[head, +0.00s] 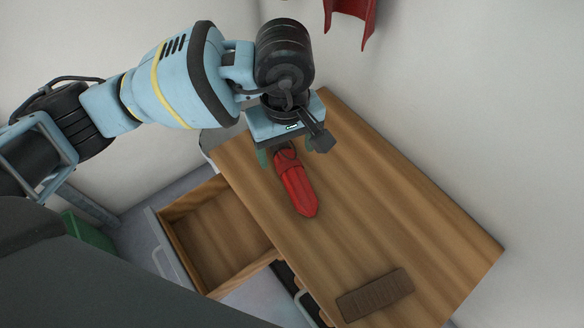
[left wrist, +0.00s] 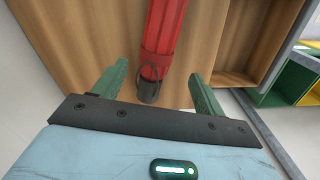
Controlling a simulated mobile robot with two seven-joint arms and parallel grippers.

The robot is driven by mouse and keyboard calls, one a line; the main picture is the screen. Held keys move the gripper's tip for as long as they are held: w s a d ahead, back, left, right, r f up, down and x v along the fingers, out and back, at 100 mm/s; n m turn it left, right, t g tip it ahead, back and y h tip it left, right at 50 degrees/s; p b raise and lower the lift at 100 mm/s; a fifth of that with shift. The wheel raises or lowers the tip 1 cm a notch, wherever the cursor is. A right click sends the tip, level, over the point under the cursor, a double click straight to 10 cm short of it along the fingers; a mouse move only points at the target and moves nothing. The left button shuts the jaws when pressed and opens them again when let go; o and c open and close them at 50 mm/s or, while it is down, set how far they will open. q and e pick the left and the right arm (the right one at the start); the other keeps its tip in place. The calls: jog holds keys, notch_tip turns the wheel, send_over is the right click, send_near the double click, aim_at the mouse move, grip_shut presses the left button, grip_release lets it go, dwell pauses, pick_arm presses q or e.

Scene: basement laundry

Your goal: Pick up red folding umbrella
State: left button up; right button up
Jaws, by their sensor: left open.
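The red folding umbrella (head: 296,186) lies on the wooden top of a cabinet (head: 400,230), its dark handle end toward my left gripper. My left gripper (head: 275,155) is above that handle end, with its fingers open. In the left wrist view the umbrella (left wrist: 164,28) runs up from between the two green fingers (left wrist: 156,82). Its dark handle with a loop lies between them, with a gap on each side. The fingers do not appear to touch it. My right gripper is not in view.
An open, empty wooden drawer (head: 215,235) sticks out at the cabinet's left side. A dark brown ridged block (head: 375,295) lies near the front of the top. A red object (head: 350,18) is on the wall above. The top's right part is clear.

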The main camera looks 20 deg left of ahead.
aim_at(292, 165)
pick_arm(q)
jog(key=shift+f, duration=0.55)
jog(key=shift+d+f, duration=0.1)
jog(key=shift+f, duration=0.2)
jog(key=f+b, duration=0.1)
jog(key=f, duration=0.2)
jog(key=f+b, duration=0.1)
jog(key=shift+d+f+b, duration=0.35)
jog(key=shift+d, duration=0.05)
jog(key=shift+r, duration=0.15)
jog(key=c, duration=1.3)
